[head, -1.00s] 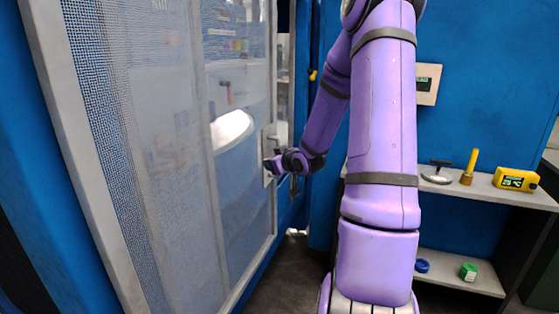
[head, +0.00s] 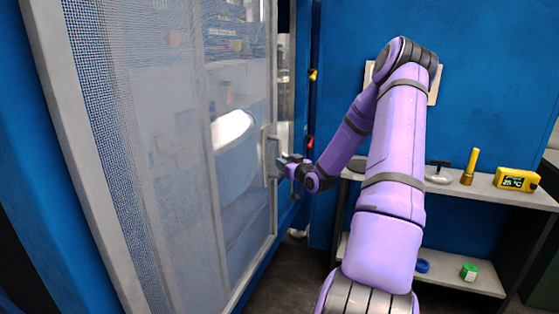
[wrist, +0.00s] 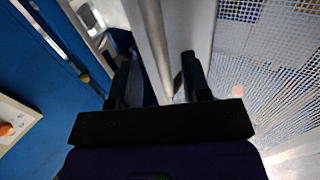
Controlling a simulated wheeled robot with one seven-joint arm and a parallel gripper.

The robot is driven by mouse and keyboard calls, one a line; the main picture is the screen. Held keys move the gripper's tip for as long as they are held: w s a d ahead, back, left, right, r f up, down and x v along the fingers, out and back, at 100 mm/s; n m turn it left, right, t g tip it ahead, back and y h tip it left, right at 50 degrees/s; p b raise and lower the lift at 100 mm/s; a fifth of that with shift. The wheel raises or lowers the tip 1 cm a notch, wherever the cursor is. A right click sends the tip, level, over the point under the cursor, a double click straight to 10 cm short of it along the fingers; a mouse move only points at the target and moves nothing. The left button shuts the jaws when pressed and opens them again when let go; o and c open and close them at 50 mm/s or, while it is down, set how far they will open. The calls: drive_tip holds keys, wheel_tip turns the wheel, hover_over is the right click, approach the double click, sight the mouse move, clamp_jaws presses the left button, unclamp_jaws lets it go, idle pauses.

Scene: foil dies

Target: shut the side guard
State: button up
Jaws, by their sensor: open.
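The side guard (head: 170,200) is a pale-framed mesh and clear panel at the left in the head view. A narrow open gap shows between its right edge and the blue post. A grey upright handle (head: 266,143) sits near that edge. My gripper (head: 281,162) is open, just right of the handle. In the wrist view the two dark fingers (wrist: 160,72) are apart, with a pale bar (wrist: 152,40) running between them. Whether the fingers touch the bar cannot be told. The guard's mesh (wrist: 265,60) fills the right of that view.
A shelf (head: 450,184) at the right holds a brass-coloured tool (head: 470,166) and a yellow meter (head: 517,179). A blue ring (head: 422,266) and a green box (head: 468,271) lie on the lower shelf. A red and a yellow part are on the blue post (head: 314,120).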

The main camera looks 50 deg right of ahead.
sight(279, 173)
drive_tip(key=shift+w+d, duration=0.2)
drive_tip(key=shift+w, duration=0.8)
drive_tip(key=shift+w+d, duration=0.15)
drive_tip(key=shift+w, duration=0.85)
clamp_jaws()
